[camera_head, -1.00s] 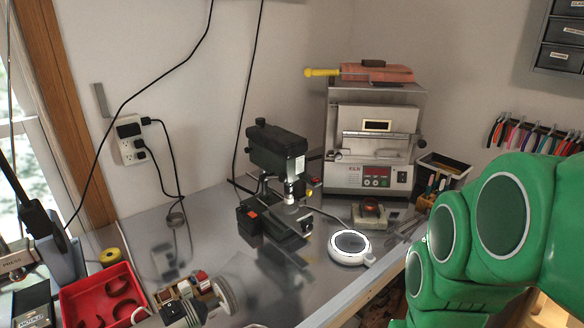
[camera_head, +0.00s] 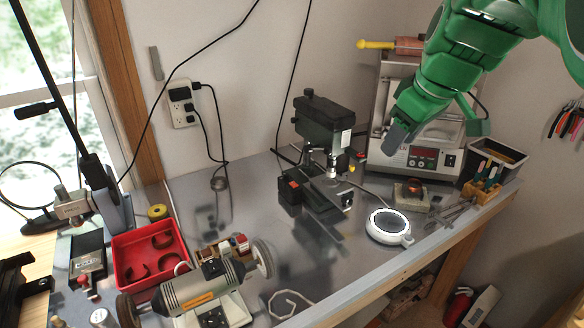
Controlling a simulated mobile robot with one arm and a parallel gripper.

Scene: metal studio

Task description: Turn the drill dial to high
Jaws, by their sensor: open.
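The small black drill press (camera_head: 322,125) stands on the metal bench near the back wall, upright, with a white label on its head. A black box with a red switch (camera_head: 292,186) sits at its base. My green arm reaches in from the upper right. My gripper (camera_head: 394,138) is open and empty, right of the drill press and in front of the kiln, apart from the drill. The fingers are small in view and partly overlap each other.
The kiln (camera_head: 404,157) stands behind my gripper. A round white device (camera_head: 388,226) lies on the bench in front. A tool holder (camera_head: 486,184) is at right. A bench grinder (camera_head: 200,290) and a red tray (camera_head: 150,254) are at left. The bench between them is mostly clear.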

